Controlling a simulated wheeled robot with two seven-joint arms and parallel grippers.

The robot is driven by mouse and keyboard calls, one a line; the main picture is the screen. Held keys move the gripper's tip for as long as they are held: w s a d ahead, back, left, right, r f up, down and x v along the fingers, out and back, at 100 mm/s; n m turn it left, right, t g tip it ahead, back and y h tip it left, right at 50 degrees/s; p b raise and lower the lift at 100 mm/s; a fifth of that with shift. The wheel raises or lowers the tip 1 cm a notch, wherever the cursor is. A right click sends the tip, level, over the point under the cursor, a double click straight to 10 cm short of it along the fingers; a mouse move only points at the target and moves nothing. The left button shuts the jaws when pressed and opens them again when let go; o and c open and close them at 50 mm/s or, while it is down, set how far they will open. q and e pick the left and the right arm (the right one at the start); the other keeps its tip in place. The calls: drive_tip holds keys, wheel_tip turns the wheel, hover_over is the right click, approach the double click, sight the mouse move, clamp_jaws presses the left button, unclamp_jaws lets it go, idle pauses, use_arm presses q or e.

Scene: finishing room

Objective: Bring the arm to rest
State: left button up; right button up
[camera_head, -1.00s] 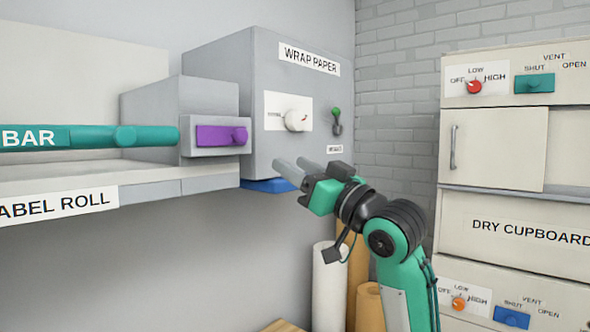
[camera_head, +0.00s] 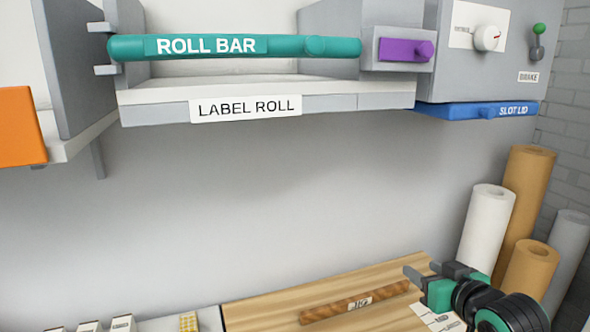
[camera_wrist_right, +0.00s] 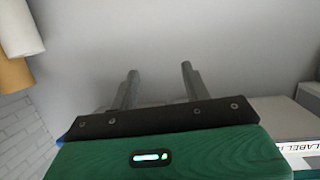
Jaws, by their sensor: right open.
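My right gripper (camera_head: 426,271) is at the lower right of the head view, in front of the wooden board and below the shelf. Its fingers point left. In the right wrist view its two fingers (camera_wrist_right: 158,82) stand apart with nothing between them, against the plain grey wall. My right arm's dark wrist and green link run out of the bottom right of the head view. My left gripper shows in neither view.
A shelf labelled LABEL ROLL (camera_head: 246,107) carries a teal ROLL BAR (camera_head: 220,46). A wooden board (camera_head: 262,308) bears a brown bar (camera_head: 335,304). Paper rolls (camera_head: 488,225) stand at right.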

drive_tip(key=s+a+f+g+h, duration=0.1)
drive_tip(key=s+f+g, duration=0.2)
drive_tip(key=s+f, duration=0.5)
drive_tip(key=s+a+f+g, duration=0.1)
drive_tip(key=s+f+g, duration=0.25)
drive_tip(key=f, duration=0.95)
drive_tip(key=s+a+f+g+h, duration=0.1)
drive_tip(key=s+f+g, duration=0.1)
drive_tip(key=s+f, duration=0.6)
drive_tip(key=s+f+g+h, duration=0.1)
drive_tip(key=s+f+g, duration=0.2)
drive_tip(key=s, duration=0.9)
wheel_tip(320, 180, down, 31)
drive_tip(key=s+d+f+g, duration=0.2)
drive_tip(key=s+d+f, duration=0.1)
drive_tip(key=s+f, duration=1.5)
wheel_tip(320, 180, down, 2)
drive_tip(key=shift+s+d, duration=0.2)
drive_tip(key=shift+s, duration=0.2)
